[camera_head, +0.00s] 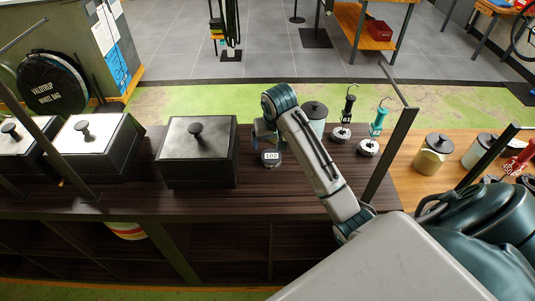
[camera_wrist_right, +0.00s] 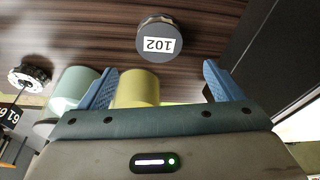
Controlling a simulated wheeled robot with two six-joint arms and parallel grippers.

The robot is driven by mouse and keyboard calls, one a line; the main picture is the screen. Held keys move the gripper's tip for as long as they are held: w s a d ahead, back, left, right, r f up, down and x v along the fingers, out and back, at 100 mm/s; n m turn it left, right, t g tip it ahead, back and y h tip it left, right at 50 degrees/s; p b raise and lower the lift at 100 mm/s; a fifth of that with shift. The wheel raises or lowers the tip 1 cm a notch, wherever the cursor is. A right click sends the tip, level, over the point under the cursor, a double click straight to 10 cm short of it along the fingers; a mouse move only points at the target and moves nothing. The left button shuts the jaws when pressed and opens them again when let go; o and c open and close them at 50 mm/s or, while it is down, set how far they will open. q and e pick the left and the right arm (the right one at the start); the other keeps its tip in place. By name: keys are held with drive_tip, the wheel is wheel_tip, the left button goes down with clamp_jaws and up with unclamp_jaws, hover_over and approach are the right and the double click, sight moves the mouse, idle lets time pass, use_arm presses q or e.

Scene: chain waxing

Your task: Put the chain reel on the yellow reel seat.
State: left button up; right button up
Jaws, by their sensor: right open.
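My right gripper (camera_head: 266,140) is open above the dark table, with its two blue fingers (camera_wrist_right: 160,85) apart in the wrist view. A yellow cylinder (camera_wrist_right: 137,88) shows between the fingers, close to the left one; I cannot tell if they touch. It may be the yellow reel seat; my arm hides it in the head view. A mint cylinder (camera_wrist_right: 72,88) is just outside that finger. A dark round piece labelled 102 (camera_head: 271,158) lies beyond the fingertips. Two reel-like discs with upright handles, one black (camera_head: 341,132), one teal (camera_head: 368,147), stand at right; which is the chain reel is unclear.
A black lidded box (camera_head: 198,170) stands left of the gripper, with more such boxes (camera_head: 95,150) further left. Jars (camera_head: 433,155) stand on the lighter tabletop at right. Dark upright posts (camera_head: 388,155) rise near my right arm. Dark tabletop is bare around the 102 piece.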

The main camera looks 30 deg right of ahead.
sight(272, 156)
drive_tip(key=shift+s+f+p, duration=0.2)
drive_tip(key=shift+f+p, duration=0.15)
drive_tip(key=shift+f, duration=0.5)
drive_tip(key=shift+w+d+f, duration=0.1)
drive_tip(key=shift+w+f, duration=0.05)
drive_tip(key=shift+f, duration=0.2)
drive_tip(key=p+x, duration=0.2)
drive_tip(key=x, duration=0.2)
drive_tip(key=shift+f+p, duration=0.15)
drive_tip(key=shift+p, duration=0.25)
drive_tip(key=shift+f, duration=0.55)
drive_tip(key=shift+w+f, duration=0.1)
drive_tip(key=shift+f, duration=0.05)
drive_tip(key=shift+w, duration=0.1)
drive_tip(key=c, duration=1.2)
drive_tip(key=shift+c, duration=0.8)
